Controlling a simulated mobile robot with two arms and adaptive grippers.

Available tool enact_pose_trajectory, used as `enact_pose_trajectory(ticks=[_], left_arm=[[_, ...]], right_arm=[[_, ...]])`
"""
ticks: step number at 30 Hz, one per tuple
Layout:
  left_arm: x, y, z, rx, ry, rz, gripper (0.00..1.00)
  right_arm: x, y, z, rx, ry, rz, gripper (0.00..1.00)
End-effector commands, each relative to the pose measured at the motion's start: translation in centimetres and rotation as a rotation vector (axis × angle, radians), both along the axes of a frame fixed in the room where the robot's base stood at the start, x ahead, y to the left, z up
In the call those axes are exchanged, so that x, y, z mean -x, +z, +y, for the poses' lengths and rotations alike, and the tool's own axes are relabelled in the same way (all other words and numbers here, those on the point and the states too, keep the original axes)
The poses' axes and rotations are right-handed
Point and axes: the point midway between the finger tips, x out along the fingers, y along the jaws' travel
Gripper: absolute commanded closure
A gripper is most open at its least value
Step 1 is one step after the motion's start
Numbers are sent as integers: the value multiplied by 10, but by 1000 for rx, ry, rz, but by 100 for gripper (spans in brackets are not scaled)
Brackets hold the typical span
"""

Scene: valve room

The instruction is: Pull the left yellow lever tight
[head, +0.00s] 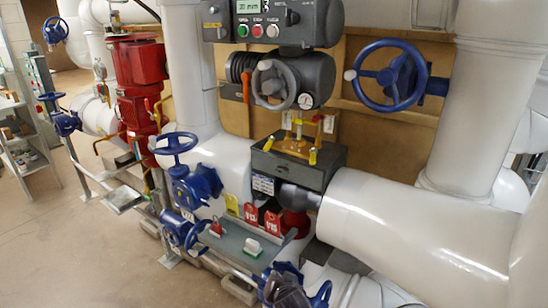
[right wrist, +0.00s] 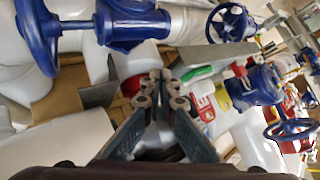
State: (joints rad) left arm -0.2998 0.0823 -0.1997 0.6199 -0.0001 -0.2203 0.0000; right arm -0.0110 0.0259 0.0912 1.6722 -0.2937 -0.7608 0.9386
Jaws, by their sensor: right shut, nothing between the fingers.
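Two small yellow levers hang from the brass fitting (head: 297,138) on the dark grey box in the middle of the head view. The left yellow lever (head: 268,144) points down at the front left of the fitting. The right yellow lever (head: 312,156) points down at its front right. My right gripper (head: 287,290) is low at the bottom edge of the head view, well below and apart from both levers. In the right wrist view its fingertips (right wrist: 165,88) are together with nothing between them. My left gripper is not in view. I cannot make out the levers in the right wrist view.
A blue handwheel (head: 319,295) is close beside my right gripper. A grey tray (head: 240,243) with red and yellow tags lies between it and the dark box (head: 330,160). A thick white pipe (head: 400,220) fills the right. Open floor (head: 60,240) is at left.

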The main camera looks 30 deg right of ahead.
Motion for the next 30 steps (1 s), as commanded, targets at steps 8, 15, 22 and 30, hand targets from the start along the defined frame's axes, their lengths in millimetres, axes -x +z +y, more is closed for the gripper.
enact_pose_trajectory(ticks=[8, 15, 22, 30], left_arm=[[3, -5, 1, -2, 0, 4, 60], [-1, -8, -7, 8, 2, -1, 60], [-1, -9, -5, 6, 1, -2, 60], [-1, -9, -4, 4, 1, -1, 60]], right_arm=[[-87, 140, -59, -263, -296, -452, 100], [-120, 252, -101, -521, -454, -811, 100], [-125, 295, -117, -636, -498, -951, 100], [-125, 298, -118, -644, -500, -960, 100]])
